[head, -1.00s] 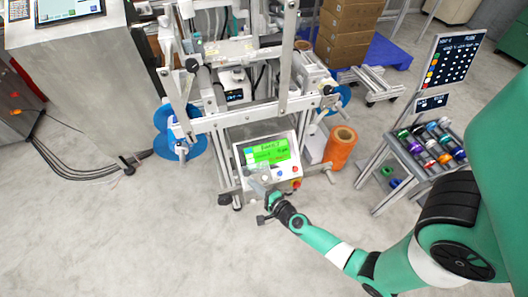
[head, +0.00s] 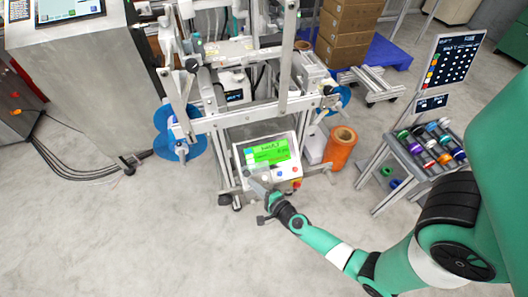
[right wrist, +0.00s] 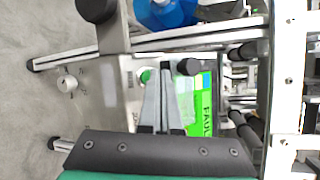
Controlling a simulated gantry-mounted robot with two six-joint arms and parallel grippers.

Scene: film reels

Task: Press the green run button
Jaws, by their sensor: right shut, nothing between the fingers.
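The machine's control panel (head: 290,152) has a bright green screen (head: 266,151) with dark text. A green button (right wrist: 146,75) shows in the right wrist view, on the pale panel beside the screen. It is partly covered by my finger, and my fingers hide its place in the head view. My right gripper (head: 254,176) is over the panel's lower left part. In the right wrist view its shut, empty fingers (right wrist: 159,72) end right beside the green button. I cannot tell whether they touch it. My left gripper is not in view.
The machine frame (head: 225,122) rises behind the panel. An orange roll (head: 341,149) and a rack of coloured reels (head: 425,148) stand to the right. The floor in front is clear.

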